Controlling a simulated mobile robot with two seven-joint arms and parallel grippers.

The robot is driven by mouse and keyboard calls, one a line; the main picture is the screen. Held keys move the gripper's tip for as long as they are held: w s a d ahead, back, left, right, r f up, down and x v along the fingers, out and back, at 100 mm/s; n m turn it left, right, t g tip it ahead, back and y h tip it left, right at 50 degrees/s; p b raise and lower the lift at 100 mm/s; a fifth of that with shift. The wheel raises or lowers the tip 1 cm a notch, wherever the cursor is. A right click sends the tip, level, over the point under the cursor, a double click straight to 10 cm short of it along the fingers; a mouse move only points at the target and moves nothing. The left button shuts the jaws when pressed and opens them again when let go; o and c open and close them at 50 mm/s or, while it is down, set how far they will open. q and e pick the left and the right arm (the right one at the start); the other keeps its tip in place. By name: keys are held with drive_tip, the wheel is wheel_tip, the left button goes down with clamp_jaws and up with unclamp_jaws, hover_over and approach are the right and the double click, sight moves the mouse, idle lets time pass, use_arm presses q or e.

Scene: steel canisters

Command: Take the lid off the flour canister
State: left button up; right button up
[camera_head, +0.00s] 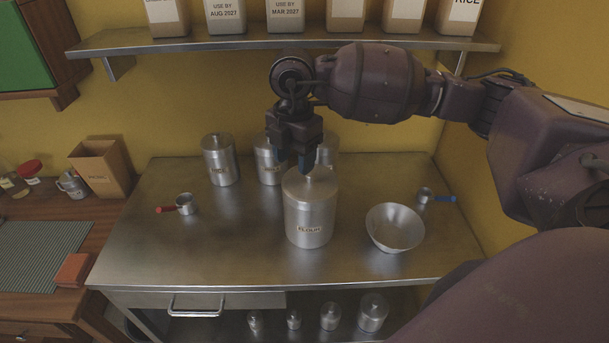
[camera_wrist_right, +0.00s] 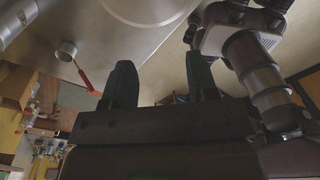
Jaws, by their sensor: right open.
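The flour canister (camera_head: 309,222) is a large steel cylinder with a FLOUR label, upright near the middle of the steel table. Its lid (camera_head: 302,185) is on top. My right gripper (camera_head: 296,160) points down over the lid, its fingers apart with nothing seen held. One dark fingertip overlaps the lid's knob area in the head view, so I cannot tell whether it touches. In the right wrist view the gripper (camera_wrist_right: 161,85) is open, and a round metal surface (camera_wrist_right: 146,8), possibly the lid, shows at the top edge. My left gripper is not in view.
Other steel canisters (camera_head: 220,160) stand behind. A red-handled cup (camera_head: 185,204) is left; a metal bowl (camera_head: 395,228) and blue-handled cup (camera_head: 425,196) are right. A shelf (camera_head: 240,42) with labelled containers hangs above. The table's front left is clear.

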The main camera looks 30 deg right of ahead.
sight(310, 174)
drive_tip(key=w+d+r+m+h, duration=0.2)
drive_tip(key=d+r, duration=0.1)
drive_tip(key=d, duration=0.1)
drive_tip(key=shift+n+t, duration=0.3)
drive_tip(key=shift+t, duration=0.1)
drive_tip(key=f, duration=0.7)
drive_tip(key=d+f, duration=0.1)
drive_tip(key=f, duration=0.2)
drive_tip(key=shift+f, duration=0.3)
clamp_jaws()
drive_tip(key=shift+r, duration=0.1)
